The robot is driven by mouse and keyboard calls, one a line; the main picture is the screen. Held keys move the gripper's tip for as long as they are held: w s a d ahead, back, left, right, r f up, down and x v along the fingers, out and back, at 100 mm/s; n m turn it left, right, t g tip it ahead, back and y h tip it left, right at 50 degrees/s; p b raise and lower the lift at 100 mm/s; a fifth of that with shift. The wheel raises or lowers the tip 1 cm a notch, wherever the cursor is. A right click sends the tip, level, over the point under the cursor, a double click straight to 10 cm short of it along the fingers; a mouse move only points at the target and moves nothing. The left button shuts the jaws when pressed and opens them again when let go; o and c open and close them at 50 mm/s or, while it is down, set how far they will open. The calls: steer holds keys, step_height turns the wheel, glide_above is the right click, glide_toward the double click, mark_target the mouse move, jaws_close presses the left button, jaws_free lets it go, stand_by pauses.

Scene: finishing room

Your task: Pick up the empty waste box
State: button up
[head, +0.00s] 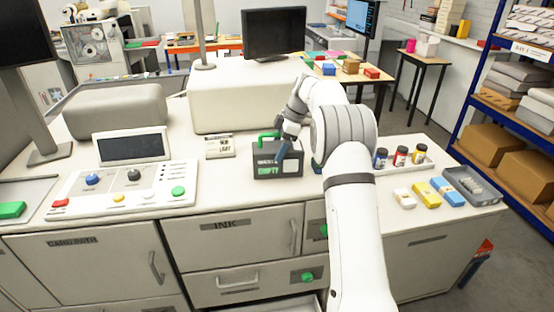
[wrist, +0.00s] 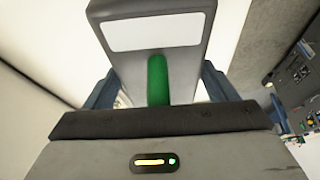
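The waste box (head: 278,165) is a dark box with a green handle on top and a green label reading "EMPTY". It stands upright on the white counter in the head view. In the wrist view its grey body with a white panel (wrist: 155,32) fills the upper middle. The green handle (wrist: 157,80) lies between the two blue fingers of my gripper (wrist: 158,88). The fingers are wide apart, with clear gaps to the handle. In the head view my gripper (head: 286,142) is at the top of the box, and partly covers it.
A control panel (head: 125,188) with coloured buttons stands to the left, and a small sign (head: 220,147) stands near the box. Right of my arm are several ink jars (head: 401,157), coloured blocks (head: 427,195) and a grey tray (head: 470,187). A big pale housing (head: 240,95) stands behind.

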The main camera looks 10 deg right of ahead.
steer(key=c, duration=1.1)
steer(key=shift+r, duration=0.1)
